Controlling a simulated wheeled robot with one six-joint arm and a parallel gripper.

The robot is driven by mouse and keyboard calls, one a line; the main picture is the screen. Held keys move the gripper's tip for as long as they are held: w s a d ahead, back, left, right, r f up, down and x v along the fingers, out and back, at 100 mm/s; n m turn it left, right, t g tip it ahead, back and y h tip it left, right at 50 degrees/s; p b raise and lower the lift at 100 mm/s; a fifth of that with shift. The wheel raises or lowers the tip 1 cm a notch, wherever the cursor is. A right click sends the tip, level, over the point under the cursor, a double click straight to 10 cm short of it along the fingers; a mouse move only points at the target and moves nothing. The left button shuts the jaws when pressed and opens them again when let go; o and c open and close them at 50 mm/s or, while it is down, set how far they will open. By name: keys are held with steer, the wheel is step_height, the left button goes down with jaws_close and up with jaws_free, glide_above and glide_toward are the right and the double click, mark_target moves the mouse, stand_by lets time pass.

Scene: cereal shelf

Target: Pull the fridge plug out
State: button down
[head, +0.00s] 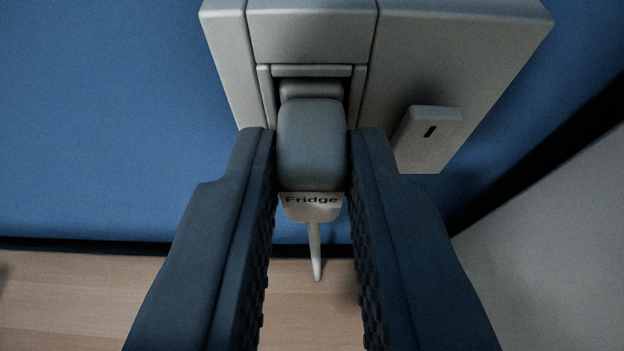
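The fridge plug (311,145) is a grey, rounded block seated in the recessed socket of a grey wall box (312,35). A pale tag reading "Fridge" (312,200) is at its lower end, and a short light cord (316,250) hangs below it. My gripper (312,160) has one dark finger on each side of the plug. Both fingers lie against the plug's sides with no clear gap, so it looks shut on the plug. The plug's side faces and the contact areas are hidden by the fingers.
A grey switch (433,128) with a dark mark sticks out of the box just right of my right finger. The wall behind is blue (110,120). A wooden floor (80,300) lies below, and a pale panel (550,250) stands at the right.

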steer(key=c, duration=1.9)
jaws_free()
steer(key=shift+c, duration=0.2)
jaws_close()
steer(key=shift+s, duration=2.8)
